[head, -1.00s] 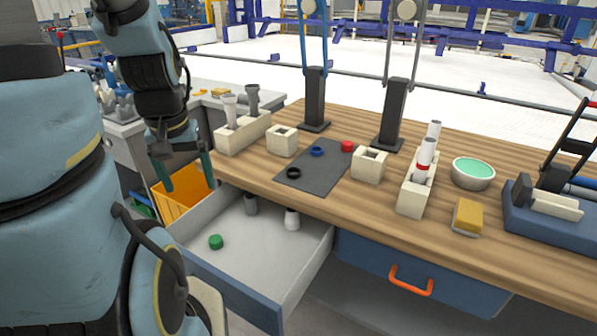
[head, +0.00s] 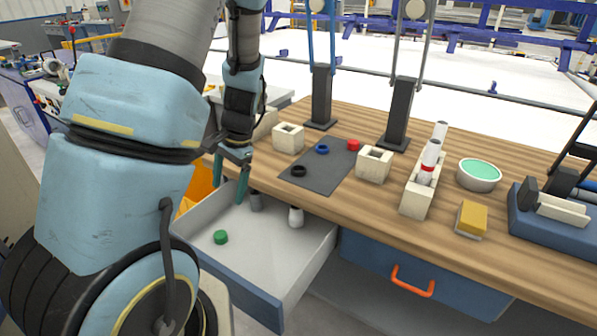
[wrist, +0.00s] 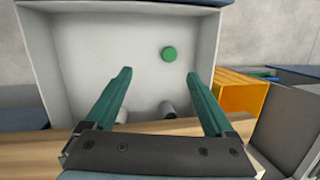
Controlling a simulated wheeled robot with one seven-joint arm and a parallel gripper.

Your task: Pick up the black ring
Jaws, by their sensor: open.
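The black ring (head: 299,171) lies flat on the dark grey mat (head: 322,178), near the mat's front left corner on the wooden table. It is not in the wrist view. My gripper (head: 232,195) is open and empty, pointing down to the left of the mat, over the back left part of the open drawer. In the wrist view my gripper's two green fingers (wrist: 162,92) are spread apart, with the drawer floor seen beyond them.

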